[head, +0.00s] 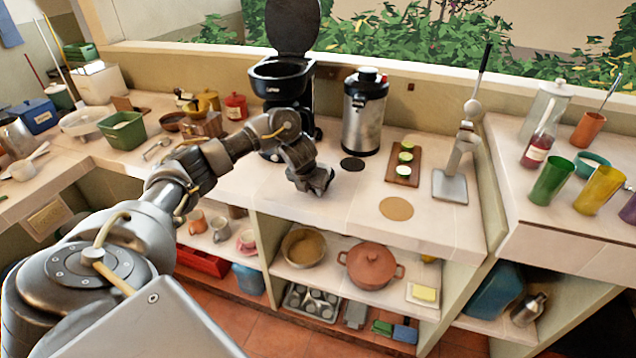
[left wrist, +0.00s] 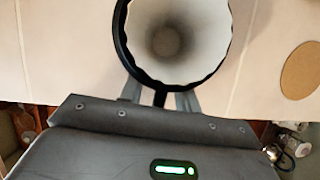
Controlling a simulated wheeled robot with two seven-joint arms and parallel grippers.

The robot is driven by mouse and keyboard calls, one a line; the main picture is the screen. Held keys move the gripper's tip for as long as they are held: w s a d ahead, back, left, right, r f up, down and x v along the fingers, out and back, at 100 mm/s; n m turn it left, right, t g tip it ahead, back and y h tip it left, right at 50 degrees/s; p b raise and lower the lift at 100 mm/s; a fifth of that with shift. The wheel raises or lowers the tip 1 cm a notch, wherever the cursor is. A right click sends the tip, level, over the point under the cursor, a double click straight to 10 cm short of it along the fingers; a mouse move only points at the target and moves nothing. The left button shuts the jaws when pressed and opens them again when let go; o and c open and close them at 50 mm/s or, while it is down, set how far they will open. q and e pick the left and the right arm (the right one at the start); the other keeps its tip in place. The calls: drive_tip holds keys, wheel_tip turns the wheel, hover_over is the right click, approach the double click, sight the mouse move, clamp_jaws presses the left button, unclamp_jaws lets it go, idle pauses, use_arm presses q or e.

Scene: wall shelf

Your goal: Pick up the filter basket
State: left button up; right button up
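The filter basket (left wrist: 122,50) shows at the top of the left wrist view. It is round, with a dark rim, a white fluted paper filter inside and a short dark handle pointing towards my gripper. My left gripper (left wrist: 160,101) is open, with one grey finger on each side of the handle and gaps visible between. In the head view my left gripper (head: 318,184) is low over the counter in front of the coffee maker (head: 282,80), whose lid stands open. I cannot make out the basket there; my gripper and arm seem to hide it. My right gripper is not in view.
A steel thermal jug (head: 364,115) and a black disc (head: 352,164) are right of my gripper. Further right are a board with cucumber slices (head: 404,165), a cork mat (head: 396,209) and a metal stand (head: 452,185). The counter's front edge is close, with open shelves below.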

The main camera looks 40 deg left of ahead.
use_arm(q)
clamp_jaws()
drive_tip(key=shift+r, duration=0.15)
